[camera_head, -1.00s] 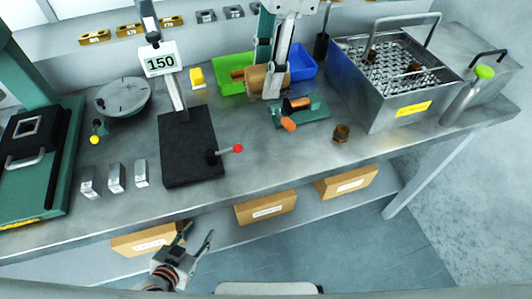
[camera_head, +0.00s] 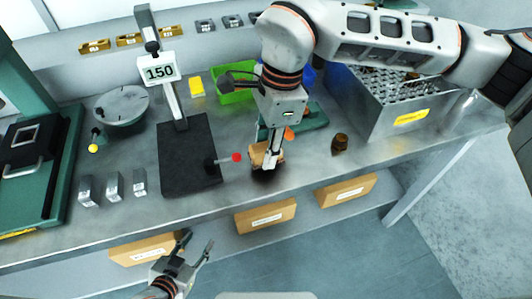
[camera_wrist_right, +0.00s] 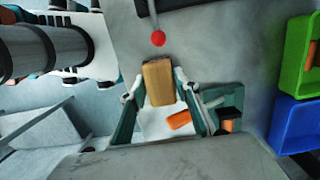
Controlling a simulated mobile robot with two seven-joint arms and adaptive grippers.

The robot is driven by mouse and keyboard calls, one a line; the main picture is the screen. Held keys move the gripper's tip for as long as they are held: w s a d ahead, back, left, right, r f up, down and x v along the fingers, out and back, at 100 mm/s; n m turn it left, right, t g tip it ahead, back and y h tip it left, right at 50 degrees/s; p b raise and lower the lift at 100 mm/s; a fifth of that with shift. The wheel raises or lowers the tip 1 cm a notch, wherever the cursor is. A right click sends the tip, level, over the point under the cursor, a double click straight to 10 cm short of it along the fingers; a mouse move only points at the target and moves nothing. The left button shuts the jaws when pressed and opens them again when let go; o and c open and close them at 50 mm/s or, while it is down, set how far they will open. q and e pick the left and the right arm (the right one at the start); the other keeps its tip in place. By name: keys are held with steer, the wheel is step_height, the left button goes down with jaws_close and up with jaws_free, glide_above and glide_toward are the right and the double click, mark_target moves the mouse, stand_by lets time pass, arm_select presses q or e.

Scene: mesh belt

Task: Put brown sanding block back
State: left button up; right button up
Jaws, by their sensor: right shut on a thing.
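The brown sanding block (camera_head: 260,155) is in the grip of my right gripper (camera_head: 269,160), at the front of the bench, right of the red-knobbed lever. In the right wrist view the block (camera_wrist_right: 158,82) lies between the two fingers of my right gripper (camera_wrist_right: 157,88). A dark shadow lies under it; I cannot tell whether it touches the bench. My left gripper (camera_head: 199,241) is open and empty, low in front of the bench. The right arm hides part of the bins behind it.
A black gauge plate (camera_head: 188,160) with a red knob (camera_head: 237,157) stands left of the block. A green fixture with an orange handle (camera_wrist_right: 180,120), a brown knurled piece (camera_head: 340,142) and a mesh-filled metal tank (camera_head: 385,125) stand right. Green (camera_head: 236,96) and blue (camera_wrist_right: 295,120) bins are behind.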

step_height(320, 180, down, 2)
steer(key=shift+f, duration=0.25)
steer(key=shift+f, duration=0.1)
steer(key=o, duration=1)
steer(key=shift+o, duration=0.2)
steer(key=shift+w+r, duration=0.1)
steer(key=shift+r, duration=0.25)
steer(key=r, duration=0.3)
steer(key=d+r, duration=0.1)
steer(key=r, duration=0.7)
steer(key=shift+w+d+r, duration=0.2)
steer(key=shift+d+r, duration=0.05)
steer(key=shift+d, duration=0.1)
